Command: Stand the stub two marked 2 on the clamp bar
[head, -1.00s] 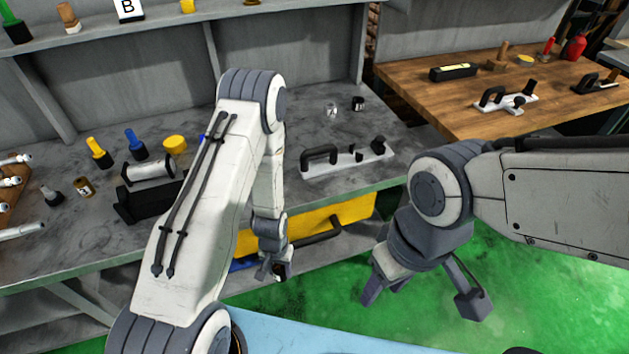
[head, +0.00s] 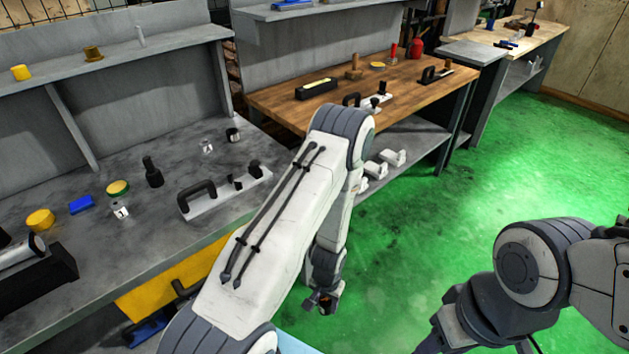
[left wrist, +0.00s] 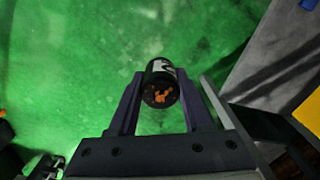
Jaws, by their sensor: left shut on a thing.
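My left gripper (head: 323,303) is shut on a dark cylindrical stub (left wrist: 160,88), held over the green floor in front of the benches. In the left wrist view the stub sits between the two fingers, its dark, orange-flecked end facing the camera. A white label shows on its side, but I cannot read its mark. A white bar with a black handle and black posts (head: 205,204), which looks like the clamp bar, lies on the grey bench. My right gripper (head: 455,330) is at the bottom edge, partly cut off, so its jaw state is unclear.
The grey bench (head: 130,255) also holds a black upright piece (head: 154,172), a small white-labelled piece (head: 121,210), a blue block (head: 81,204) and yellow pieces. The wooden bench (head: 270,105) behind holds similar bars and a black box (head: 316,88). Green floor is open at right.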

